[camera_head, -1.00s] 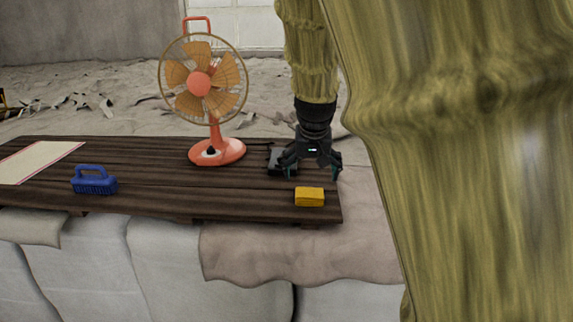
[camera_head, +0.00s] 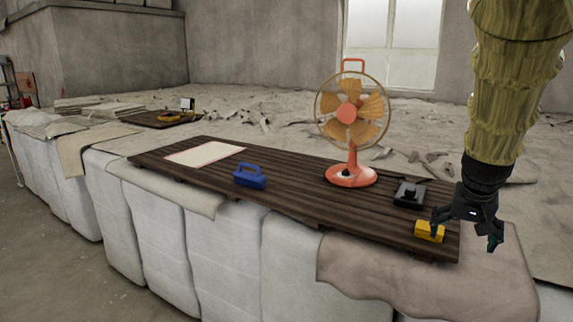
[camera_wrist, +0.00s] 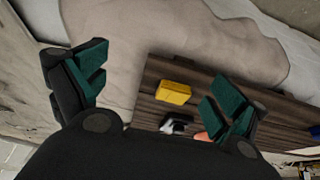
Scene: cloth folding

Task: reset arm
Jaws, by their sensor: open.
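My gripper (camera_head: 466,226) hangs from my arm over the right end of the dark wooden board, with its fingers spread and nothing between them. In the wrist view my gripper (camera_wrist: 160,92) shows two wide-apart teal finger pads. A yellow block (camera_head: 429,231) lies on the board's right end, close to the left finger in the head view. In the wrist view the yellow block (camera_wrist: 173,92) lies below and between the fingers, apart from them.
On the wooden board (camera_head: 300,205) stand an orange fan (camera_head: 350,112), a blue brush (camera_head: 249,176), a black object (camera_head: 409,194) and a pale sheet (camera_head: 205,153). A grey cloth (camera_head: 425,280) hangs over the front edge. White padded blocks (camera_head: 230,245) support the platform.

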